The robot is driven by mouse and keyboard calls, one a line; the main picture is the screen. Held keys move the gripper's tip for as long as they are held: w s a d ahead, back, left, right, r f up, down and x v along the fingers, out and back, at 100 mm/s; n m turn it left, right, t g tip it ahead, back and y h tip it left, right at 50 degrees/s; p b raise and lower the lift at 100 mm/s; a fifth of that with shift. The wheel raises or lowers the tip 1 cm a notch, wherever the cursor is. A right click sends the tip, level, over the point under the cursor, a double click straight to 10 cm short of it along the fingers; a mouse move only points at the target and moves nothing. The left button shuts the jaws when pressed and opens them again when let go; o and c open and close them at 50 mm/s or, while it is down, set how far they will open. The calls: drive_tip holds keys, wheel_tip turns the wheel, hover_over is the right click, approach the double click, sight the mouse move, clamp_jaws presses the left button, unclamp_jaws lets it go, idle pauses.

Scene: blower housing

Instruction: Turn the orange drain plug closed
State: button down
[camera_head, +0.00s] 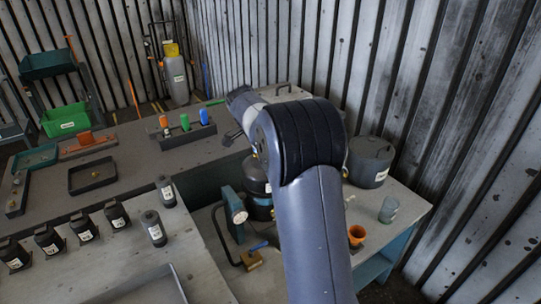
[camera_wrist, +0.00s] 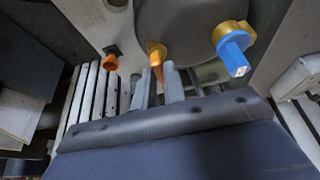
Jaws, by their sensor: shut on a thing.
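In the wrist view an orange plug (camera_wrist: 157,56) with a yellowish collar and a narrow orange grip sticks out below a rounded grey housing (camera_wrist: 185,22). My gripper (camera_wrist: 158,80) is at this plug, its two grey fingers closed around the orange grip. A second, shorter orange plug (camera_wrist: 110,62) sits to the left, apart from the fingers. In the head view my arm covers much of the middle, and I cannot make out the held plug there.
In the wrist view a blue handle on a yellow fitting (camera_wrist: 232,52) is close to the right of my gripper. In the head view, a grey canister (camera_head: 370,160), an orange cup (camera_head: 356,236) and a grey cup (camera_head: 389,209) stand right of my arm. Dark bottles (camera_head: 153,228) stand left.

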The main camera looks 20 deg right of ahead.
idle(0.3)
drive_tip(key=c, duration=1.5)
unclamp_jaws()
drive_tip(key=v, duration=1)
drive_tip(key=shift+a+r+b, duration=0.2)
drive_tip(key=shift+r+b, duration=0.1)
drive_tip(key=shift+r, duration=0.1)
drive_tip(key=shift+f, duration=0.1)
drive_tip(key=x, duration=1)
drive_tip(key=shift+d+f+p, duration=0.25)
drive_tip(key=shift+f+p, duration=0.05)
drive_tip(key=shift+f, duration=0.05)
drive_tip(key=shift+r, duration=0.1)
